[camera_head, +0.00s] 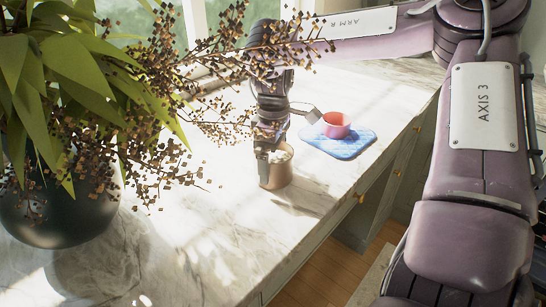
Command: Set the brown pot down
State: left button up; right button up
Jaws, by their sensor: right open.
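The brown pot (277,172) stands upright on the pale marble counter (235,250), near its front edge. My right gripper (268,150) points down at the pot's left side, with a fingertip at the rim. The gripper is open; whether a finger still touches the pot is hard to tell. The inside of the pot looks light. My left gripper is not in view.
A pink bowl (336,125) sits on a blue mat (345,145) to the right, behind the pot. A dark vase (60,215) with leaves and dry twigs fills the left side. The counter in front of the pot is clear.

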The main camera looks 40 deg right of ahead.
aim_at(273, 159)
notch_tip(273, 159, up, 12)
dwell(0.4)
jog(key=shift+f, duration=0.1)
dwell(0.4)
